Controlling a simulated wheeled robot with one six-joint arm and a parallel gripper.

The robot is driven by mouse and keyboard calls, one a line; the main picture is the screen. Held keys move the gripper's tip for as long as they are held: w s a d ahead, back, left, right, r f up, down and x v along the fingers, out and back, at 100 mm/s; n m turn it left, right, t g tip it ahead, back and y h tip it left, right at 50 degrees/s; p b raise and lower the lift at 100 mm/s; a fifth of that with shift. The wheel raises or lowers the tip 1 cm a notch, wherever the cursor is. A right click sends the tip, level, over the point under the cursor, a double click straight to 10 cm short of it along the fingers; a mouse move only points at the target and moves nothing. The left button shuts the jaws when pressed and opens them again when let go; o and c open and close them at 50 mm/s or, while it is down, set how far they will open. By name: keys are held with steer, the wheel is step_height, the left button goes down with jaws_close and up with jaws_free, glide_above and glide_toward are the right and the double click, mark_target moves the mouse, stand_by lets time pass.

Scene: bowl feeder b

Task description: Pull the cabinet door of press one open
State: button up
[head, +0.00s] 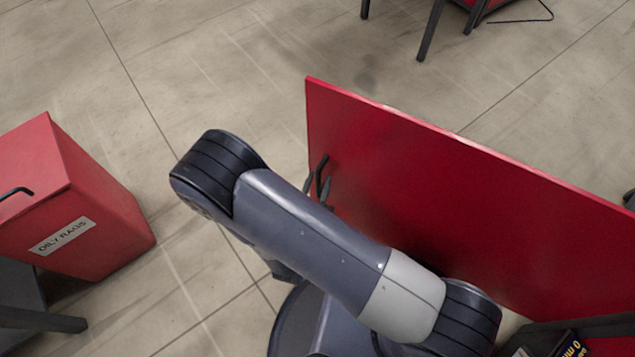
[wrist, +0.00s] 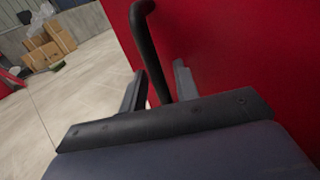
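The red cabinet door (head: 420,170) stands swung out from the cabinet in the head view, its free edge at the left. It also fills the right of the wrist view (wrist: 255,60). Its black bar handle (head: 321,172) is near the free edge. In the wrist view the handle (wrist: 147,40) runs down between the two fingers of my gripper (wrist: 160,78). The fingers are apart, with a visible gap beside the handle, so the gripper looks open around it. My arm hides most of the gripper in the head view.
A red bin labelled oily rags (head: 95,215) stands at the left on the floor. Part of the cabinet's inside with small items (head: 572,346) shows at the bottom right. Cardboard boxes (wrist: 48,45) stand far off. The floor left of the door is clear.

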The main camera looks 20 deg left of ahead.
steer(key=s+p, duration=0.2)
steer(key=s, duration=0.8)
steer(key=shift+s, duration=0.4)
steer(key=shift+w+a, duration=0.15)
steer(key=shift+w+d+b, duration=0.2)
steer(key=shift+w+b, duration=0.8)
steer(key=shift+w, duration=4.3)
steer(key=shift+s, duration=0.15)
